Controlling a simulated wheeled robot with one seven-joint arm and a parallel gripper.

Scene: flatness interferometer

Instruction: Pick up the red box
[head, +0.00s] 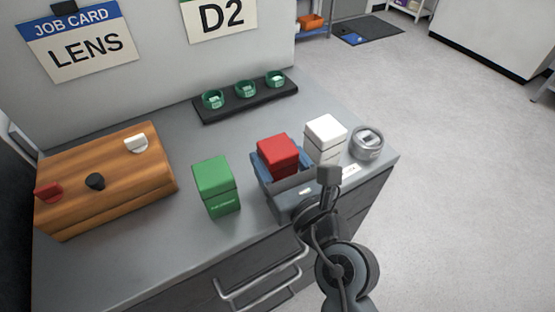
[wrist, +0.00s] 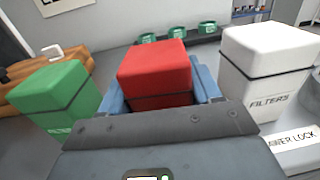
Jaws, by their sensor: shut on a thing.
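The red box (head: 278,153) has a lid seam and sits near the right part of the grey bench top. In the wrist view the red box (wrist: 154,68) is upright at the centre. My gripper (head: 280,163) has blue fingers, one on each side of the box, and is shut on it. In the wrist view my gripper (wrist: 156,84) shows a blue finger at the left and right of the box. The lower part of the box is hidden by my gripper, so I cannot tell whether it touches the bench.
A green box (head: 215,187) stands to the left and a white box (head: 325,138) close on the right. A black tray (head: 205,114) with green rings lies behind. A wooden case (head: 105,180) is at left.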

